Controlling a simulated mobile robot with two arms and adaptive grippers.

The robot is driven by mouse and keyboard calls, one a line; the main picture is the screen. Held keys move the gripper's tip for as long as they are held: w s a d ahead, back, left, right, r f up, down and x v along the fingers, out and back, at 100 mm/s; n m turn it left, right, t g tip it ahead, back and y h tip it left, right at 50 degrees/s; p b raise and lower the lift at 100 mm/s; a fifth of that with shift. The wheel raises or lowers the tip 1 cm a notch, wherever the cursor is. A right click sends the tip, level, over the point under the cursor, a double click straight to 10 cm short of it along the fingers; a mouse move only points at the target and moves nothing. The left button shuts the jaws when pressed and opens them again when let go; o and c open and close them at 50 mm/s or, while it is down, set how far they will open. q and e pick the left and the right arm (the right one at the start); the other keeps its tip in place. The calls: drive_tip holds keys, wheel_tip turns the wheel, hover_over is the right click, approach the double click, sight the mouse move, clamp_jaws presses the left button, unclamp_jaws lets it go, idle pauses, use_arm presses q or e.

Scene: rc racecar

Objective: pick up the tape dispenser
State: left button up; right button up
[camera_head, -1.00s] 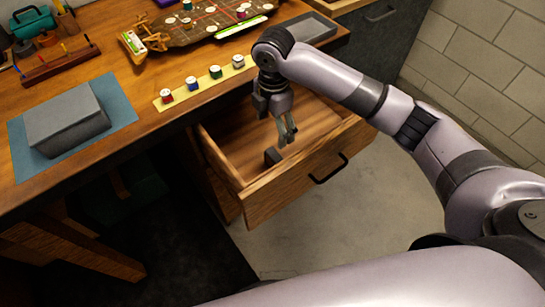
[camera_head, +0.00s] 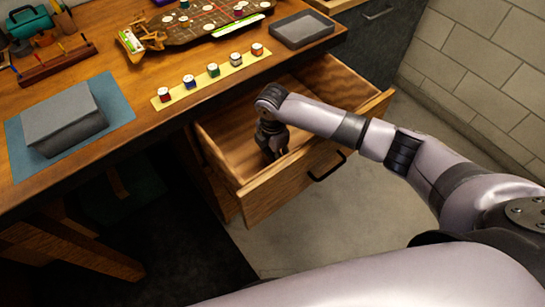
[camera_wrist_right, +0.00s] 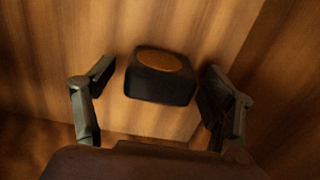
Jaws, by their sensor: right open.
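The tape dispenser seems to be the small dark block with a round brownish top (camera_wrist_right: 160,76) in the right wrist view. It sits on the wooden floor of the open drawer (camera_head: 290,187). My right gripper (camera_wrist_right: 158,85) is open, with one finger on each side of the block and a gap visible on both sides. In the head view my right gripper (camera_head: 270,152) reaches down into the drawer, and it hides the block there. My left gripper is not in view.
The drawer's walls stand close around my right gripper.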

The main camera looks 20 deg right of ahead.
sight(272, 152)
drive_tip(key=shift+f, duration=0.15)
drive_tip(key=shift+c, duration=0.6)
drive_tip(key=c, duration=1.1)
drive_tip(key=shift+c, duration=0.2)
wheel_tip(272, 152, up, 20)
drive_tip(key=shift+p, duration=0.4)
drive_tip(key=o, duration=0.6)
drive_tip(key=c, duration=0.4)
